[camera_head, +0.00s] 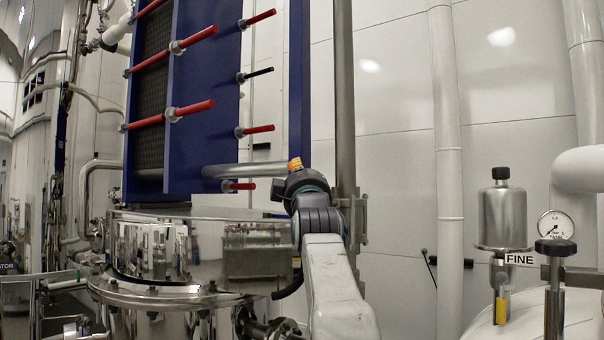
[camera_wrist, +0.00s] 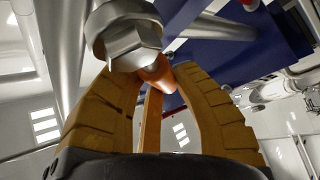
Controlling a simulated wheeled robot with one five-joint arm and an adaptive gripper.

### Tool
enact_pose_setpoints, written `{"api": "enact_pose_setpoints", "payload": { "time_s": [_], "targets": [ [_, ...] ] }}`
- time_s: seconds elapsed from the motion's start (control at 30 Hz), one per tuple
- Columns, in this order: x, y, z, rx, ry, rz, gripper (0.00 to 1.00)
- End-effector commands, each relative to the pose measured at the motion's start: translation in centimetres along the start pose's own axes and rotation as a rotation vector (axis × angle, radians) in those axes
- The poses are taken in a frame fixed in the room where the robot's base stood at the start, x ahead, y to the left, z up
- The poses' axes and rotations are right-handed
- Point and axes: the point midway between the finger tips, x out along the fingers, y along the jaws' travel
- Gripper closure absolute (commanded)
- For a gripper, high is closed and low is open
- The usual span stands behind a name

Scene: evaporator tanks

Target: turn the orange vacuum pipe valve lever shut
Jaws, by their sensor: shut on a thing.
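The orange lever (camera_wrist: 157,73) shows in the wrist view beside a steel hexagonal fitting (camera_wrist: 130,42). My gripper (camera_wrist: 152,78) has its tan fingers on both sides of the lever and is shut on it. A narrow orange-brown strip (camera_wrist: 150,122) runs down between the fingers; I cannot tell if it is part of the lever or another finger. In the head view my gripper (camera_head: 295,164) is small, in front of the blue plate unit near a steel pipe (camera_head: 250,170). The lever cannot be told apart from the fingers there.
A blue plate unit (camera_head: 210,110) with red rods (camera_head: 196,107) stands behind and left. A vertical steel pipe (camera_head: 345,100) rises close right of my gripper. A polished tank (camera_head: 190,245) lies below left. A gauge (camera_head: 556,225) and a steel canister (camera_head: 503,215) stand far right.

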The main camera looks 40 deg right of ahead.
Motion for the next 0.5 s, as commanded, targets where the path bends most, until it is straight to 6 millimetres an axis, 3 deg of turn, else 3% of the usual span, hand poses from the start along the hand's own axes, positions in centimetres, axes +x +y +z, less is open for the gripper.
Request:
{"api": "enact_pose_setpoints", "payload": {
  "time_s": [0.07, 0.1, 0.4, 0.5],
  "targets": [
    [0.05, -0.07, 0.14, -0.001, -0.002, -0.001, 1.00],
    [0.04, -0.06, 0.14, 0.000, -0.002, -0.001, 0.73],
    [0.01, 0.03, 0.05, 0.000, -0.001, 0.001, 0.46],
    [0.00, 0.05, 0.03, 0.000, 0.000, 0.001, 0.46]
  ]
}}
